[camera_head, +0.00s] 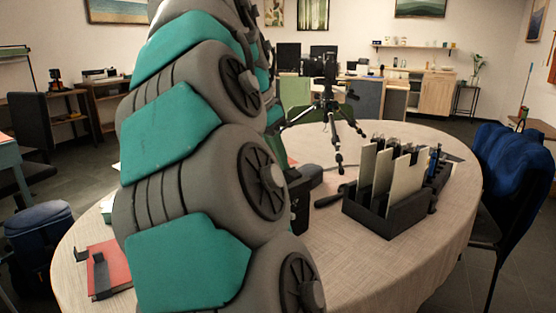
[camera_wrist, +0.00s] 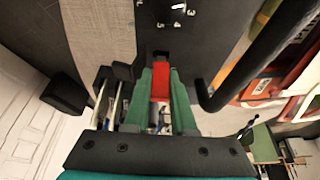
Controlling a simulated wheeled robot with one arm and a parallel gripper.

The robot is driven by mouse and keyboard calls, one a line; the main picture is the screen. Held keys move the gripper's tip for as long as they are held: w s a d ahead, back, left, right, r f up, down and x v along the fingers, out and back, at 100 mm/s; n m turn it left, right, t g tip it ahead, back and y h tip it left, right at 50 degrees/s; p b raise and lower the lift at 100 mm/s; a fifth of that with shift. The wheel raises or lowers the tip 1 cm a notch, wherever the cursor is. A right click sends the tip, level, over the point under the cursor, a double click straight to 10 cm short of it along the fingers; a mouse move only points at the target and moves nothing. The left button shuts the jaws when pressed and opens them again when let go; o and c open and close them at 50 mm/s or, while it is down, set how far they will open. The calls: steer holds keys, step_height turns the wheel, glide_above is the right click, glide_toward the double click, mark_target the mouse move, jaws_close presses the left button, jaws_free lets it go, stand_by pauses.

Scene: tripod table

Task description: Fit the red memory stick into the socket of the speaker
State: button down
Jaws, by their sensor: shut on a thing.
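In the wrist view, the green fingers of my gripper (camera_wrist: 161,92) are shut on the red memory stick (camera_wrist: 160,80). The far end of the stick points at a small dark opening at the near edge of a black panel (camera_wrist: 200,38), which looks like the speaker. The stick's end is at or very close to that opening; I cannot tell whether it is inside. The panel carries small white numbers and a small red mark. In the head view my arm hides the gripper, the stick and most or all of the speaker.
A curved black bar (camera_wrist: 254,62) runs close to the right of my fingers. On the round table (camera_head: 345,260) a black rack (camera_head: 385,222) holds upright pale panels. A camera tripod (camera_head: 331,110) stands behind. A red folder (camera_head: 108,268) lies at the left. The front right of the table is clear.

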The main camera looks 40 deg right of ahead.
steer(key=shift+f+b, duration=0.35)
steer(key=shift+f, duration=0.55)
